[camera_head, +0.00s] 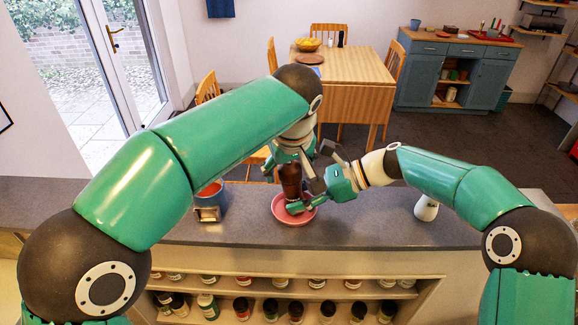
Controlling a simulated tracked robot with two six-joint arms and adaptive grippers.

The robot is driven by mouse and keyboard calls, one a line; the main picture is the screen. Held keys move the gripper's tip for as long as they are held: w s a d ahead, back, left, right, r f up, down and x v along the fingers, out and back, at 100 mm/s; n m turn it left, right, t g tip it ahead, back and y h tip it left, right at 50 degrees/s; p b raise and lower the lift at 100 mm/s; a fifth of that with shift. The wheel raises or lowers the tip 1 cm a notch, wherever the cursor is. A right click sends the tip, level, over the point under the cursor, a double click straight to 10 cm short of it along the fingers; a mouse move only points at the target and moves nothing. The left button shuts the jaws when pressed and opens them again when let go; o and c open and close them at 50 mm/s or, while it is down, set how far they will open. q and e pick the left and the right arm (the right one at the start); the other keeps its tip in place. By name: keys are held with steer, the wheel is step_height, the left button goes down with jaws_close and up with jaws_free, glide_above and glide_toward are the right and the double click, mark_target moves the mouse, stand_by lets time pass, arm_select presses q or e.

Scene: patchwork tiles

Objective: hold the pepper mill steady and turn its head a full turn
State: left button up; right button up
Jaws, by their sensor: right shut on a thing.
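The pepper mill (291,181) is dark brown and stands upright in a round pinkish-red dish (279,214) on the grey counter. My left gripper (287,163) points down from above at the top of the mill. It covers the mill's head, and I cannot tell whether its fingers are closed on it. My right gripper (300,193) comes in from the right, level with the mill's body, and is shut on it. The fingers of both grippers are close together, and they hide part of the mill.
A blue and orange container (208,203) stands left of the dish. A white vase-like item (426,208) stands to the right. Shelves with several jars (207,305) lie below the counter's near edge. A wooden table (345,70) with chairs is farther back.

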arm_select(q)
steer(key=c, duration=1)
steer(key=m+h, duration=0.1)
steer(key=m, duration=0.3)
steer(key=shift+h, duration=0.4)
steer(key=m+h, duration=0.1)
steer(key=m, duration=0.4)
steer(key=shift+h, duration=0.4)
steer(key=m, duration=0.2)
steer(key=m+g+h, duration=0.1)
steer(key=m, duration=0.1)
steer(key=shift+m+h, duration=0.3)
steer(key=m, duration=0.2)
steer(key=m+g+h, duration=0.1)
steer(key=m, duration=0.2)
steer(key=shift+g, duration=0.3)
steer(key=shift+a, duration=0.1)
